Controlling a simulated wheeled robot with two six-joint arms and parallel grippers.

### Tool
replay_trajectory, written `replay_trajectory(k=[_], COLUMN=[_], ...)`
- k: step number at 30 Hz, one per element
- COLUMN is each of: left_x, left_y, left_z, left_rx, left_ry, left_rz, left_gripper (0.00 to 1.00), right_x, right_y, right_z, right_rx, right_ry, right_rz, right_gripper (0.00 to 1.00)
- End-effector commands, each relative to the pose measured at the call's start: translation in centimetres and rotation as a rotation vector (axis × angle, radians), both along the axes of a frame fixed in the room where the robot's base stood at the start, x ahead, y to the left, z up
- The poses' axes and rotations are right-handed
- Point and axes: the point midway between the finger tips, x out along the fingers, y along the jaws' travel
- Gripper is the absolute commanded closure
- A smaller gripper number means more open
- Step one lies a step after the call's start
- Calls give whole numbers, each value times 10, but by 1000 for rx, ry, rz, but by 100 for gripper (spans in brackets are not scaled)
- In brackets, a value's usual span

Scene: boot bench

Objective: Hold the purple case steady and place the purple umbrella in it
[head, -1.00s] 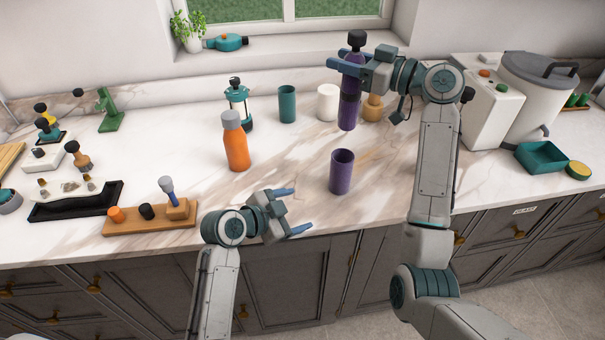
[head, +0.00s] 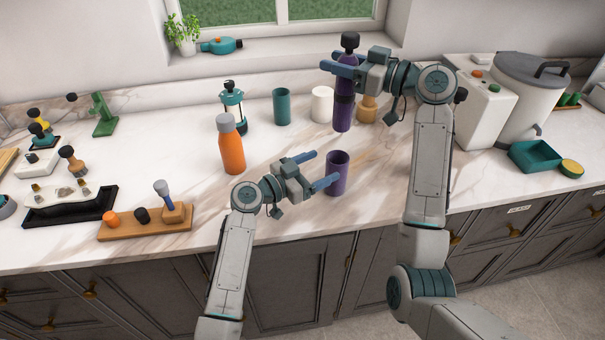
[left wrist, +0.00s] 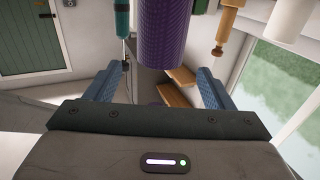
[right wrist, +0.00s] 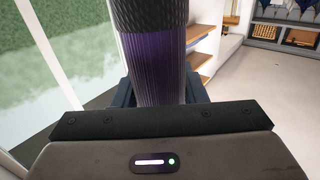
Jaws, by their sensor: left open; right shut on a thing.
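The purple case (head: 338,174) is an open-topped cup standing upright on the counter. My left gripper (head: 313,168) is open at its left side, its fingers pointing at it. In the left wrist view the purple case (left wrist: 164,35) is ahead, between the lines of the open fingers (left wrist: 162,84). The purple umbrella (head: 343,108), slim with a black knob on top, is upright behind the case. My right gripper (head: 338,72) is shut on its upper part. The right wrist view shows the ribbed umbrella (right wrist: 153,60) between the fingers, which it partly hides.
An orange bottle (head: 230,147) stands left of the case. A teal cup (head: 282,106), a white cup (head: 322,104), a teal lantern (head: 233,108) and a wooden object (head: 367,109) stand behind. A wooden tray (head: 145,222) is at front left. Counter right of the case is clear.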

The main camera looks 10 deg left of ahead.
Motion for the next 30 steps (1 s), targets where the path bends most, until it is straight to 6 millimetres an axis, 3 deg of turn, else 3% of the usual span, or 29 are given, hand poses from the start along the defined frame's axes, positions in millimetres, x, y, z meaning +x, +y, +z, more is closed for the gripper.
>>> replay_trajectory(k=[10,23,30], left_x=[35,42,41], left_y=[-41,-48,-48], left_z=[0,0,0], left_rx=[-1,2,1], left_ry=[0,-1,0], left_rz=[-1,0,0], left_gripper=[24,24,69], right_x=[0,0,0], right_y=[0,0,0], right_z=[1,1,1], right_rx=[1,1,1], right_ry=[-1,-1,-1], right_rz=[0,0,0], right_gripper=[100,100,100])
